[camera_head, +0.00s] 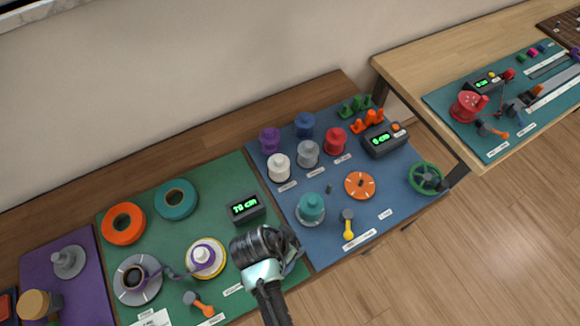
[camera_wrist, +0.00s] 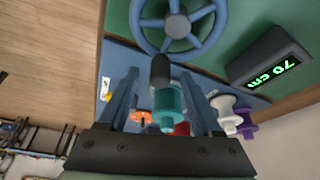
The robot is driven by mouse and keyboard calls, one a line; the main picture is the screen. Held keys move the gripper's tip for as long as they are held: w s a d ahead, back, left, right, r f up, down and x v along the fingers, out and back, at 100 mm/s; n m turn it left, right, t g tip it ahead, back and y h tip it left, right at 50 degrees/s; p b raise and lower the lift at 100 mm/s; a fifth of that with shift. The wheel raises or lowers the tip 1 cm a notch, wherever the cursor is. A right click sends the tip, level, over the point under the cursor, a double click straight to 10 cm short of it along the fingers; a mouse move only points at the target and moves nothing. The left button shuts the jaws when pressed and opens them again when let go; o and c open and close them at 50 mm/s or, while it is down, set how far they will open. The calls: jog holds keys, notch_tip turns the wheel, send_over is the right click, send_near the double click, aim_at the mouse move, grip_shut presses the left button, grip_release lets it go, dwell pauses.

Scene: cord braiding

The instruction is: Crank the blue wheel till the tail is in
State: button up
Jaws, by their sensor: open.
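In the head view my gripper (camera_head: 291,246) is at the right edge of the green mat. A dark cord runs from a grey reel (camera_head: 128,292) to a white-and-yellow spool with purple on it (camera_head: 206,257). The tail's end is not clear.
A display (camera_head: 246,208) on the green mat reads 70 cm. Orange (camera_head: 123,223) and teal (camera_head: 176,199) rings lie behind. The blue mat holds several spools, a teal spool (camera_head: 311,208), an orange disc (camera_head: 360,185) and a green wheel (camera_head: 426,178).

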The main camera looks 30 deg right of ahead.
jog(key=shift+d+f, duration=0.15)
jog(key=shift+f, duration=0.15)
grip_shut()
dwell(0.6)
